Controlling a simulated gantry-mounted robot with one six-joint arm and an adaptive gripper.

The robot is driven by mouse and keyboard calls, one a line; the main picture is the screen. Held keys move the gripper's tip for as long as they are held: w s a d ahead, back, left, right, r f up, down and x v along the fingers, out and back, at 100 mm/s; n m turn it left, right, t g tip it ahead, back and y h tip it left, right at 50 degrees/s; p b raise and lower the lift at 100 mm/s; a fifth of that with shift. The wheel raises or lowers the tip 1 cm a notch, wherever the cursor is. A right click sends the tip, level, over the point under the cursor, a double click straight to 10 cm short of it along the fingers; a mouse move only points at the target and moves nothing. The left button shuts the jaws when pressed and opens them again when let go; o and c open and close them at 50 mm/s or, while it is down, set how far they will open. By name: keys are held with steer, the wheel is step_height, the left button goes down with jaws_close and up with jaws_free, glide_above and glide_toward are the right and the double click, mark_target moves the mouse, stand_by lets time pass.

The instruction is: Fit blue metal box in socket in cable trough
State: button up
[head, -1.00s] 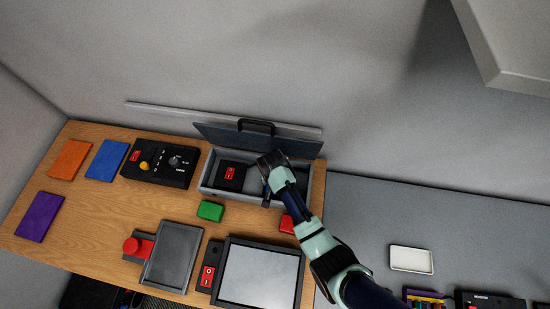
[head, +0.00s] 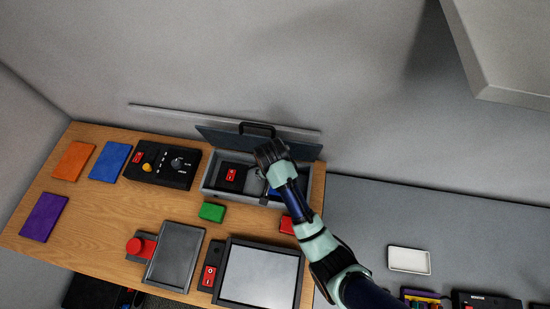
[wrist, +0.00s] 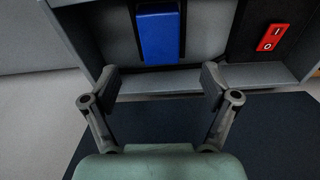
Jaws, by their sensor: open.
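The blue metal box (wrist: 159,36) lies inside the grey cable trough (wrist: 268,74), within a dark recess. In the wrist view its top face is clear, but how deep it sits cannot be told. In the head view, only a sliver of the blue box (head: 273,193) shows beside my arm, at the right end of the trough (head: 236,197). My gripper (wrist: 160,84) is open and empty, with its fingers apart from the box. In the head view, my gripper (head: 268,152) is over the trough's back edge, near the raised lid (head: 218,136).
A black module with a red switch (head: 232,175) sits in the trough's left part. The lid's handle (head: 257,127) is close behind my gripper. A green block (head: 211,212) and a red block (head: 286,225) lie in front of the trough.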

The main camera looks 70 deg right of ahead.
steer(key=r, duration=0.2)
steer(key=shift+a+r, duration=0.2)
steer(key=shift+r, duration=0.15)
